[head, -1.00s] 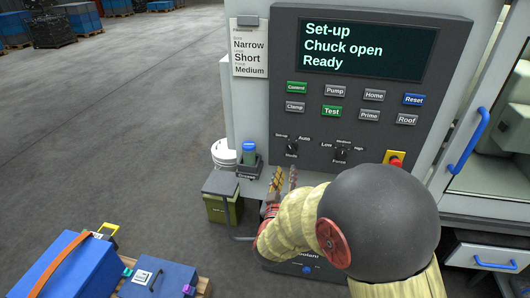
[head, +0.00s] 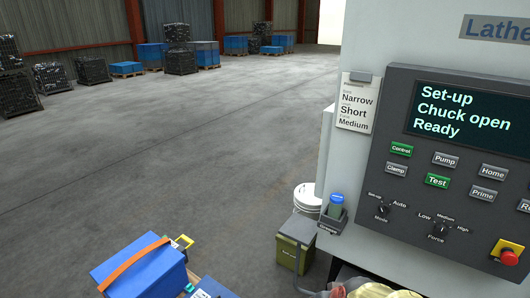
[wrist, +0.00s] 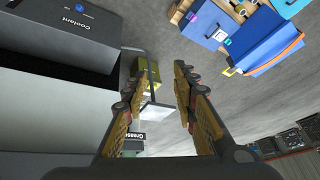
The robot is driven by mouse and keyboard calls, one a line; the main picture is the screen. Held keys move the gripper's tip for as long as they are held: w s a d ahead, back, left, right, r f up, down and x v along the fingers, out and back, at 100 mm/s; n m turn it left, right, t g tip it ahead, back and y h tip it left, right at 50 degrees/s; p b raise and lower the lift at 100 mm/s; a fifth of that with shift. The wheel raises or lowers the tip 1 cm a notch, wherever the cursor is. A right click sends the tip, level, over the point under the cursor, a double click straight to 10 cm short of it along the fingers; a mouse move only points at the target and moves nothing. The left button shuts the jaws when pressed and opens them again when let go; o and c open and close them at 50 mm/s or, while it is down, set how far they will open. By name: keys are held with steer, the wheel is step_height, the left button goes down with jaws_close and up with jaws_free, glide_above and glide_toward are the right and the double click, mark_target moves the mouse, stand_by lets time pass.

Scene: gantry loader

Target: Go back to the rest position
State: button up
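My gripper (wrist: 159,72) shows in the wrist view with its two fingers apart and nothing held between them. Beyond the fingers are the floor, an olive bin and a holder labelled "Grease". The lathe's control panel (head: 390,240) stands at the right. Its screen (head: 466,115) reads "Set-up, Chuck open, Ready". The Control and Test buttons are green.
An olive bin (head: 294,248) and a white bucket (head: 307,197) stand beside the lathe. A blue case (head: 140,277) with an orange strap lies at lower left. A dark coolant box (wrist: 75,30) is close by in the wrist view. Open floor (head: 150,170) extends leftward.

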steer(key=s+d+r, duration=0.2)
steer(key=s+r, duration=0.5)
steer(key=r, duration=0.1)
steer(key=s+d+r+h, duration=0.1)
steer(key=s+d+r, duration=0.1)
steer(key=s+r, duration=0.5)
step_height(320, 180, up, 2)
steer(key=shift+s+r, duration=0.2)
steer(key=shift+s, duration=0.05)
steer(key=shift+d, duration=0.1)
